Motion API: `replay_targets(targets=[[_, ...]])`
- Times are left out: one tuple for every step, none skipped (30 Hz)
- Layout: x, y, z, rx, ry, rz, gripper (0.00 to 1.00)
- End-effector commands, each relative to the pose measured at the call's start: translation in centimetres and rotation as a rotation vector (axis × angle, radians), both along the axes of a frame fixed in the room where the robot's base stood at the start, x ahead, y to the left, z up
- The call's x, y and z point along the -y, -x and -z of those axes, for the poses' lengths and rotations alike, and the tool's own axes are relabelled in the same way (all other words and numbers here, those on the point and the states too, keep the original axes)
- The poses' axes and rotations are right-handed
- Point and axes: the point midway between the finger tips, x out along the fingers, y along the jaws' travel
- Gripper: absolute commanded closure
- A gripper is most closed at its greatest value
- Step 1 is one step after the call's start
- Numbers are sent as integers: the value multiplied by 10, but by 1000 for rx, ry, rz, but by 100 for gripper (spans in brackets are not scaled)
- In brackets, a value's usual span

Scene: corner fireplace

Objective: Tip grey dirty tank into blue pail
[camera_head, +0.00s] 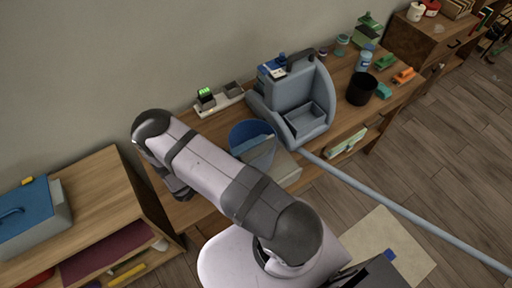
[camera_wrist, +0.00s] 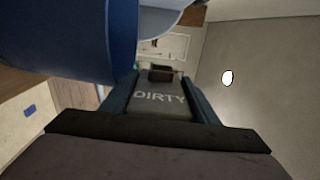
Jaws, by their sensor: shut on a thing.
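The grey tank (camera_wrist: 160,98), marked DIRTY, lies between the two blue finger sides of my gripper (camera_wrist: 160,100) in the wrist view. The gripper is shut on it. The blue pail (camera_wrist: 70,38) fills the upper left of the wrist view, close beside the tank. In the head view the pail (camera_head: 249,130) stands on the wooden bench, partly covered by my arm. A grey surface shows at its opening; I cannot tell if it is the tank. My gripper is hidden behind my arm there. I cannot see the tank's contents.
A grey-blue machine (camera_head: 295,100) stands right of the pail, with a long pole (camera_head: 405,212) reaching out over the floor. A black cup (camera_head: 361,89) and small bottles stand further right on the bench (camera_head: 335,80). A blue-lidded box (camera_head: 38,215) sits at left.

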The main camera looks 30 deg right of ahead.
Motion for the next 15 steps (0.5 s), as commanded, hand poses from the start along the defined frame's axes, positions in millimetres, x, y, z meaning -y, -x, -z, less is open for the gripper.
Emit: replay_targets(targets=[[0, 0, -1, 0, 1, 0, 100], [0, 0, -1, 0, 2, 0, 100], [0, 0, -1, 0, 2, 0, 100], [0, 0, -1, 0, 2, 0, 100], [0, 0, -1, 0, 1, 0, 100], [0, 0, -1, -3, 1, 0, 100], [0, 0, 0, -10, 2, 0, 100], [0, 0, 0, -21, 1, 0, 100], [0, 0, 0, -39, 1, 0, 100], [0, 0, 0, -53, 1, 0, 100], [0, 0, 0, -64, 1, 0, 100], [0, 0, 1, -71, 1, 0, 100], [0, 0, 1, -72, 0, 0, 100], [0, 0, 1, -72, 0, 0, 100], [0, 0, 1, -72, 0, 1, 100]])
